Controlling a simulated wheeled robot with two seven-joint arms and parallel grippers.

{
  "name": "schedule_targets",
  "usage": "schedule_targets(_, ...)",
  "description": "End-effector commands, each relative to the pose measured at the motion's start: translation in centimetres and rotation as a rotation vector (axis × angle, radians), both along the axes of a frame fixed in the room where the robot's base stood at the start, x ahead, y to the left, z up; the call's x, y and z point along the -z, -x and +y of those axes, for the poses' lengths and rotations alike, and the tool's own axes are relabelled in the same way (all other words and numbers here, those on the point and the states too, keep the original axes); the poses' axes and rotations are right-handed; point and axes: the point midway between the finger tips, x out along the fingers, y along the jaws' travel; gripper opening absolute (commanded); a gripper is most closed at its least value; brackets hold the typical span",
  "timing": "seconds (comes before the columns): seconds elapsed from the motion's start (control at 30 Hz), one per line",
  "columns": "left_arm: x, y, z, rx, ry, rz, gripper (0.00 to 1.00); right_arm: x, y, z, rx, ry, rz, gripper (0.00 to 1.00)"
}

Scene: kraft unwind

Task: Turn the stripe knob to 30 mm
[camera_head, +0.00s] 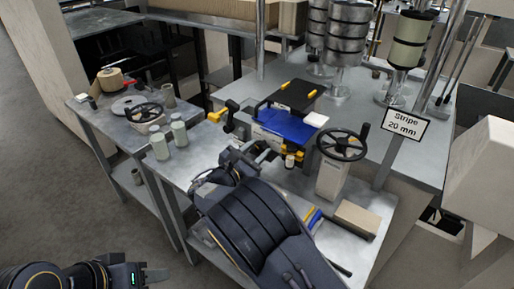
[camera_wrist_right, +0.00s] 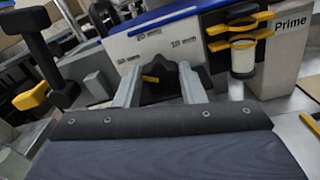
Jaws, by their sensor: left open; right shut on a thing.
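The stripe knob (camera_wrist_right: 172,76) is dark with a small yellow mark and sits on the white front of a blue-topped unit (camera_head: 285,127). In the right wrist view, small printed mm labels (camera_wrist_right: 148,37) stand above the knob; the right one seems to read 10 mm, the others are blurred. My right gripper (camera_wrist_right: 160,84) has its grey fingers either side of the knob, shut on it. In the head view my right arm hides the knob. A sign (camera_head: 404,124) reads "Stripe 20 mm". My left gripper (camera_head: 150,276) is open and empty, low at the left.
A black handwheel (camera_head: 343,145) on a pale pedestal stands right of the unit. A black-and-yellow lever (camera_head: 228,117) is at its left. A small white roller with yellow clips (camera_wrist_right: 243,55) is beside the knob.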

Motion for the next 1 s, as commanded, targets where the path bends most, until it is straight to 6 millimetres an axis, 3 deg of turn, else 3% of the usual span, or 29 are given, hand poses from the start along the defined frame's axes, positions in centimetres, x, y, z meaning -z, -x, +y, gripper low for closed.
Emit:
schedule_targets(0.47, -0.09, 0.00, 0.00, 0.000, 0.000, 0.000, 0.41, 0.19, 0.05, 0.05, -0.001, 0.011, 0.012, 0.13)
schedule_targets(0.5, -0.09, 0.00, 0.00, 0.000, 0.000, 0.000, 0.41, 0.19, 0.05, 0.05, -0.001, 0.011, 0.012, 0.40)
schedule_targets(0.63, -0.09, 0.00, 0.01, 0.000, 0.000, 0.000, 0.41, 0.15, 0.04, 0.05, 0.000, 0.011, 0.010, 0.57)
schedule_targets(1.0, 0.12, 0.00, 0.00, 0.000, 0.000, 0.000, 0.41, 0.11, 0.50, 0.45, -0.002, 0.010, 0.008, 0.58)
